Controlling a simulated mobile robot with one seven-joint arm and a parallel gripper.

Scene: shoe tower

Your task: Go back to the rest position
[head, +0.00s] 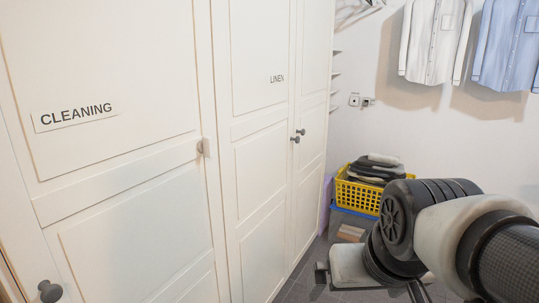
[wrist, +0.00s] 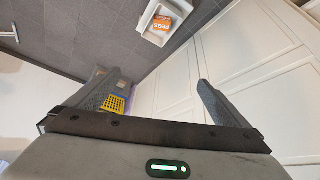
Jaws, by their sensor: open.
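My gripper (wrist: 151,78) shows in the wrist view with its two dark fingers wide apart. Nothing is held between them. Past the left finger in the wrist view is part of a yellow basket (wrist: 113,104), well beyond the gripper.
White cupboards labelled CLEANING (head: 130,160) and LINEN (head: 262,180) line the left. The yellow laundry basket (head: 358,196) holds folded dark clothes (head: 375,168) beyond my arm. Shirts (head: 435,40) hang on the back wall. A white box (wrist: 148,35) holds an orange packet (wrist: 162,24).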

